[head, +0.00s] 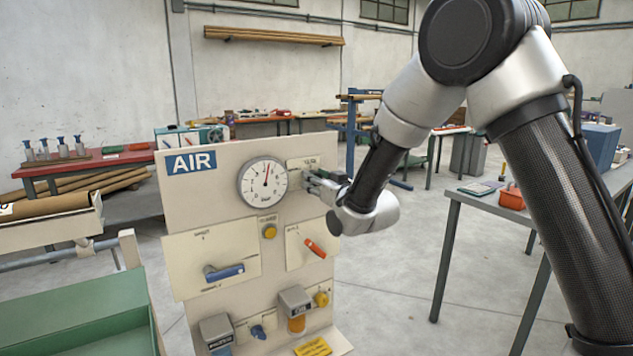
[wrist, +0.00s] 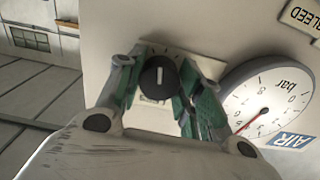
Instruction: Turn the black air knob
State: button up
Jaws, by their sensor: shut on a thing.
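The black air knob (wrist: 158,77) sits on a pale plate (wrist: 205,66) on the panel. It is round with a white pointer line, which runs nearly upright in the wrist view. My gripper (wrist: 162,82) has its two green-padded fingers on either side of the knob and is shut on it. In the head view my gripper (head: 318,181) is at the panel's upper right, just right of the gauge, and hides the knob. The round pressure gauge (head: 255,195) marked in bar has a red needle; the gauge also shows in the wrist view (wrist: 284,92).
The AIR panel (head: 215,218) also carries a blue lever (head: 225,272), an orange-red lever (head: 316,248) and a yellow button (head: 269,231) below my gripper. A grey table (head: 545,215) stands at right. A green tray (head: 85,315) is at lower left. Open floor lies between panel and table.

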jog(key=m, duration=0.5)
jog(key=shift+m, duration=0.3)
jog(key=m, duration=0.5)
jog(key=shift+m, duration=0.3)
dwell(0.3)
jog(key=o, duration=1)
jog(key=shift+o, duration=0.2)
jog(key=v, duration=1.2)
